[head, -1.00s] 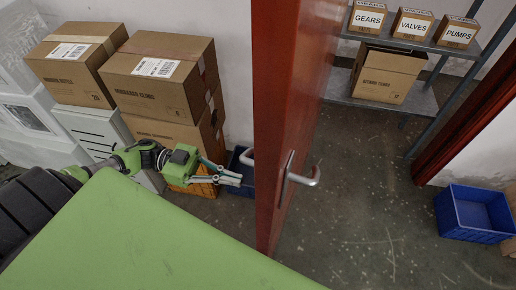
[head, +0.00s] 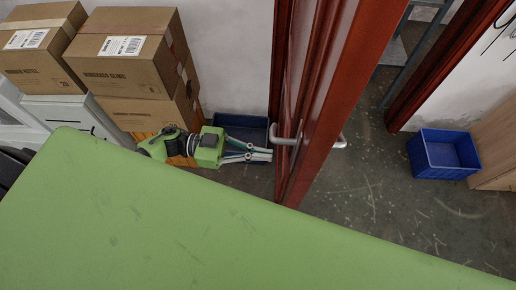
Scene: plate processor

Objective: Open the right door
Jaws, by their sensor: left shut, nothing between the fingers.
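The red door (head: 337,100) stands open, nearly edge-on to me, with the open doorway to its right. A metal lever handle (head: 287,138) is on its left face, and another handle (head: 340,142) sticks out on the right. My left gripper (head: 270,155) is shut and empty. Its fingertips are just left of the door, close to the left handle and slightly below it in the picture. I cannot tell whether they touch the door or the handle. My right gripper is not in view.
Stacked cardboard boxes (head: 120,55) stand by the wall at the left. A dark blue crate (head: 240,127) is on the floor behind my left gripper. Another blue crate (head: 445,153) is at the right, next to a brown box (head: 500,145). Floor right of the door (head: 375,200) is clear.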

